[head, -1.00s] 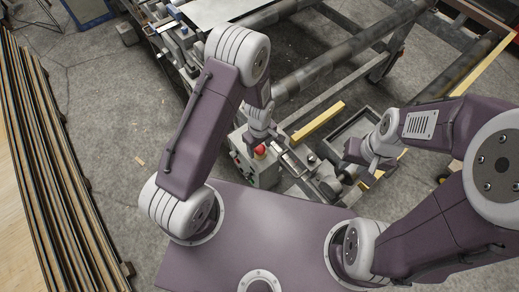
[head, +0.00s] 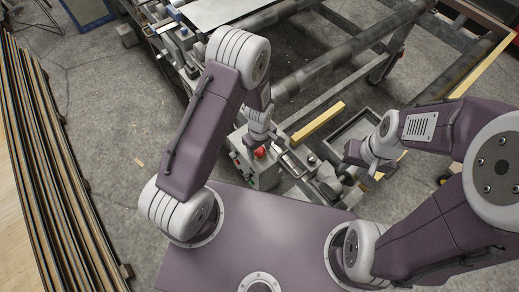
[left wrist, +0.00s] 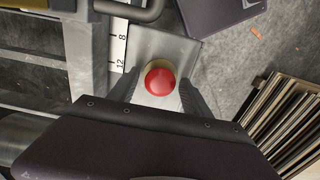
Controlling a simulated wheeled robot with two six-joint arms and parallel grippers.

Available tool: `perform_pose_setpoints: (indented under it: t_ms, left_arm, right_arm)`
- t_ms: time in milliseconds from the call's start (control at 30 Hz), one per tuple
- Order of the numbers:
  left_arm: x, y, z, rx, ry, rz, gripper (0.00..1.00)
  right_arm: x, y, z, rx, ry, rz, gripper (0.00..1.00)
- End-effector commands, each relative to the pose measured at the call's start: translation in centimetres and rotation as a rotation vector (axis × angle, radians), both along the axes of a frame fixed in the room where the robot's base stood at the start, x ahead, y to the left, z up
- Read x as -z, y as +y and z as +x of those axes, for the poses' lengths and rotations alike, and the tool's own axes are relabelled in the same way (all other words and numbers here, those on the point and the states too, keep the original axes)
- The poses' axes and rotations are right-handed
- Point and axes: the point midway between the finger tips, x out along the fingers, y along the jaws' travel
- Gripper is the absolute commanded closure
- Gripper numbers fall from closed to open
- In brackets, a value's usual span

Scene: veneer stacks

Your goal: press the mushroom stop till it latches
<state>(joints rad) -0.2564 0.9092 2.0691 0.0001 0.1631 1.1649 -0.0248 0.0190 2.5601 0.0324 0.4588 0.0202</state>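The mushroom stop (head: 260,152) is a red round button on a grey control box (head: 262,175) in the head view. It also shows in the left wrist view (left wrist: 160,80), on its pale grey box top with a bit of yellow around its base. My left gripper (head: 261,142) is right at the button in the head view. In the left wrist view its dark fingers (left wrist: 158,92) stand apart on either side of the button, with nothing gripped. I cannot tell whether they touch it. My right gripper (head: 360,167) is open and empty, off to the right above the machine.
A roller conveyor frame (head: 330,70) with a pale sheet lies beyond the box. A yellow bar (head: 318,121) and a grey tray (head: 350,135) are right of it.

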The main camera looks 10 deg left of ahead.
Motion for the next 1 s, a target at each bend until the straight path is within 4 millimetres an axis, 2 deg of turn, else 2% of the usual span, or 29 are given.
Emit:
perform_pose_setpoints:
  t_ms: [367, 900, 1000]
  left_arm:
    - [-0.4, 0.0, 0.0, 0.000, 0.000, 0.000, 0.36]
    - [-7.0, 0.0, 0.0, 0.000, 0.000, 0.000, 0.36]
    - [-7.4, 0.0, 0.0, 0.000, 0.000, 0.000, 0.36]
  right_arm:
    - [-0.4, 0.0, 0.0, 0.000, 0.000, 0.000, 0.64]
    - [-6.2, 0.0, 0.0, 0.000, 0.000, 0.000, 0.64]
    - [-6.5, 0.0, 0.0, 0.000, 0.000, 0.000, 0.64]
